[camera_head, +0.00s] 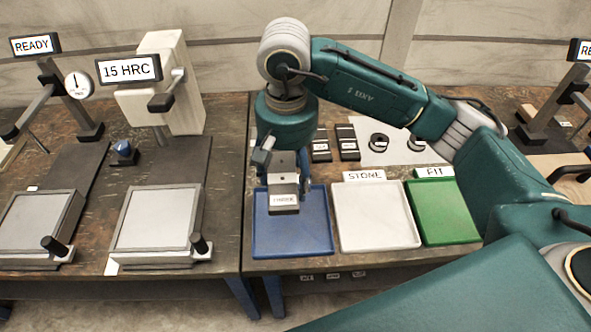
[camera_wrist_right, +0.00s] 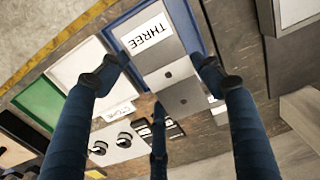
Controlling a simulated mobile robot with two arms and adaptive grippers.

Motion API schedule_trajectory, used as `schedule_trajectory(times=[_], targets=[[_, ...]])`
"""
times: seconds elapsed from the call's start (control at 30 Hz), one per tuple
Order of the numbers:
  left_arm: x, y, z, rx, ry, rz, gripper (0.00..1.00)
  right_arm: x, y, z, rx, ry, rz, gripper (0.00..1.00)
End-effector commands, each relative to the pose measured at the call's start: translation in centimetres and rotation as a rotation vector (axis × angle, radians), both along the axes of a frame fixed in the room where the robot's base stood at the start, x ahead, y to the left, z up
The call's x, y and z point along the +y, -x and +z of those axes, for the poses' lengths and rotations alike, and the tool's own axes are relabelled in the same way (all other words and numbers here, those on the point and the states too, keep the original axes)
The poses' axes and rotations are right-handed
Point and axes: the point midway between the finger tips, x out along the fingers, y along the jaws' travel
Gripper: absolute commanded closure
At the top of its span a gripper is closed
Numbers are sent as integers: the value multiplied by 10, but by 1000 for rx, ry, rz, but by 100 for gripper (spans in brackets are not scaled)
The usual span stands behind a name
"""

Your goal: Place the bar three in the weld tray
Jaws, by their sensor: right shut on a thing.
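The bar three (camera_head: 284,188) is a grey block with a white label. In the right wrist view the bar (camera_wrist_right: 170,74) shows the label THREE. My right gripper (camera_head: 285,182) is shut on it; in the right wrist view the fingers (camera_wrist_right: 158,76) are on either side of the bar. The bar is over the blue tray (camera_head: 290,244); I cannot tell whether it touches the tray. The blue tray's own label is hidden behind the gripper, so the word weld is not seen. My left gripper is not in view.
Right of the blue tray are a white tray (camera_head: 376,232) labelled STONE and a green tray (camera_head: 443,224) labelled FIT. Two dark bars (camera_head: 347,143) and black rings (camera_head: 379,141) lie behind. A hardness tester (camera_head: 160,85) reading 15 HRC stands left.

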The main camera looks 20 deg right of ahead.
Motion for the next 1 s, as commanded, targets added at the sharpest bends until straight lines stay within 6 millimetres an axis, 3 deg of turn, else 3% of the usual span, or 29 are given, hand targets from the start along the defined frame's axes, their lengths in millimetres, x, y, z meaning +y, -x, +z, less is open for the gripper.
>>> schedule_trajectory(times=[0.43, 0.87, 1.0], targets=[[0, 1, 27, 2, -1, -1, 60, 0, -1, -91, -2, -2, -4, 92], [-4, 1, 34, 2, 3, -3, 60, 0, -1, -124, -2, -1, -2, 92], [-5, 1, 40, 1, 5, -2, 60, 0, -1, -142, -2, -1, -4, 92]])
